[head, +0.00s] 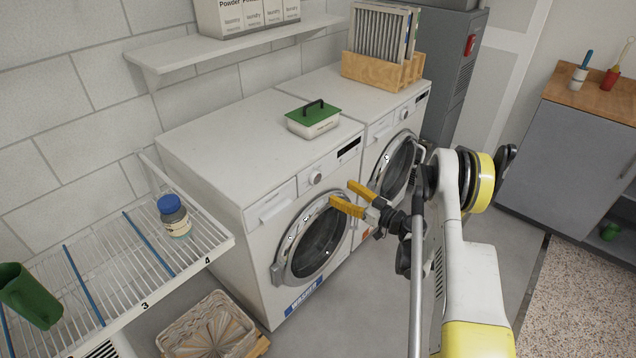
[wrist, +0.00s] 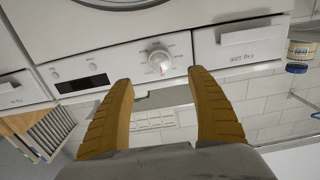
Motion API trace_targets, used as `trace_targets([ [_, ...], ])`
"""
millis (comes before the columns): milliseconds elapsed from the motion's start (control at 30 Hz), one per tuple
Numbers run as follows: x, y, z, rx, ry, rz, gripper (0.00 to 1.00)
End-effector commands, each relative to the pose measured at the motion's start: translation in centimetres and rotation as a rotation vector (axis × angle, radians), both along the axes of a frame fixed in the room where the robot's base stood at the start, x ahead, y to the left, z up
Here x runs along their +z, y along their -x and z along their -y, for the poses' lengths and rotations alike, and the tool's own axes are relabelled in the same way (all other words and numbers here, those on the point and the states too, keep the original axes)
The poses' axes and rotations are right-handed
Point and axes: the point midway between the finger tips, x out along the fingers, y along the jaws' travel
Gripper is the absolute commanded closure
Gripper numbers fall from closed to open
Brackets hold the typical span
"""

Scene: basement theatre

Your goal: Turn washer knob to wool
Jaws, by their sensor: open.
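The washer (head: 262,185) is the nearer of two white front-loaders, with a blue label at the bottom of its front. Its round knob (head: 315,178) sits on the upper front panel between the drawer and the dark display. In the wrist view, which is upside down, the knob (wrist: 160,60) lies ahead, beyond and between the fingertips. The knob's markings are too small to read. My gripper (head: 341,196) has two yellow fingers, open and empty, in front of the washer and apart from the knob. The gripper also shows in the wrist view (wrist: 161,80).
A green-lidded box (head: 314,119) stands on the washer top. A second machine (head: 397,160) stands to the right with a wooden rack (head: 375,68) on it. A wire shelf (head: 140,255) with a blue-capped jar (head: 174,216) is at left. A crate (head: 212,330) is on the floor.

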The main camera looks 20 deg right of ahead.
Motion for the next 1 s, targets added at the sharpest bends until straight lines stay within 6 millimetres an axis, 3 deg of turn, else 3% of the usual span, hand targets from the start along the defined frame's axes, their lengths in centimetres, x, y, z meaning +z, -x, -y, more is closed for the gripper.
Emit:
trace_targets([
  [167, -0.2, -1.1, -0.6, 0.000, 0.001, 0.011, 0.33],
  [600, -0.5, -8.0, -4.6, -0.001, 0.000, 0.008, 0.33],
  [1000, -0.3, -9.3, -5.3, -0.002, 0.000, 0.008, 0.33],
])
